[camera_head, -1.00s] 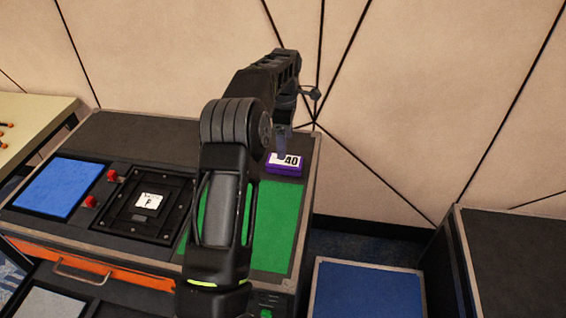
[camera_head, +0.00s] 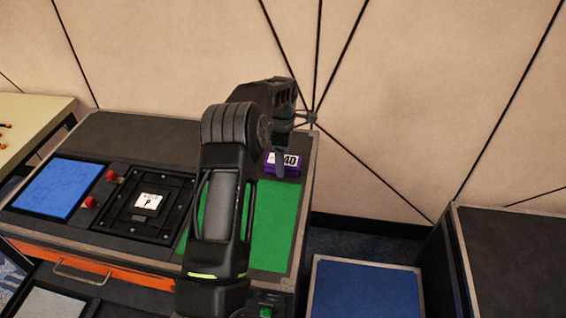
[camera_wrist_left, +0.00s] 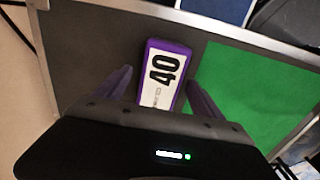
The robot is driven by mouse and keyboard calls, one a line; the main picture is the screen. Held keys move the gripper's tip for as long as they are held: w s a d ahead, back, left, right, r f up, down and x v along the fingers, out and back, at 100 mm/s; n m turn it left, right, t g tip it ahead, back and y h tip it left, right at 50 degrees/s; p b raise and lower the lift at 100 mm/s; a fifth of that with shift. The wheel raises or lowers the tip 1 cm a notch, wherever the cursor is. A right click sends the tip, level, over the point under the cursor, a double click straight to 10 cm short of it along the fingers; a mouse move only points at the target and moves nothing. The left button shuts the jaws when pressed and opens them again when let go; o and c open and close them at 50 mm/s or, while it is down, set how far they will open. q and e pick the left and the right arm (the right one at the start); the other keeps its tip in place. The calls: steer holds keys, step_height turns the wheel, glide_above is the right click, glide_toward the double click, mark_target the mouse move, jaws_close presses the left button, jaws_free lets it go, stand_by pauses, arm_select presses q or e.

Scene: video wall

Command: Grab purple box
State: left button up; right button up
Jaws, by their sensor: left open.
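The purple box (camera_head: 284,165) with a white label reading 40 lies on the dark table top near its back right corner, behind the green panel. It also shows in the left wrist view (camera_wrist_left: 164,76), between the two fingers. My left gripper (camera_head: 283,160) points down at the box from above. Its fingers (camera_wrist_left: 160,88) are open, one on each side of the box, with a visible gap. Part of the box is hidden behind a finger in the head view. My right gripper is not in view.
The table top (camera_head: 130,135) also carries a green panel (camera_head: 272,225), a blue panel (camera_head: 57,188), red knobs and a black square frame (camera_head: 150,203) with a white label. The wall (camera_head: 420,100) stands close behind. A blue-topped block (camera_head: 365,288) is at lower right.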

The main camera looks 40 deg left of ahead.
arm_select(q)
steer(key=shift+f, duration=0.35)
stand_by(0.3)
steer(key=c, duration=1.6)
steer(key=shift+r, duration=0.15)
steer(key=shift+c, duration=0.2)
step_height(320, 180, up, 10)
steer(key=shift+f+b, duration=0.1)
steer(key=shift+b, duration=0.45)
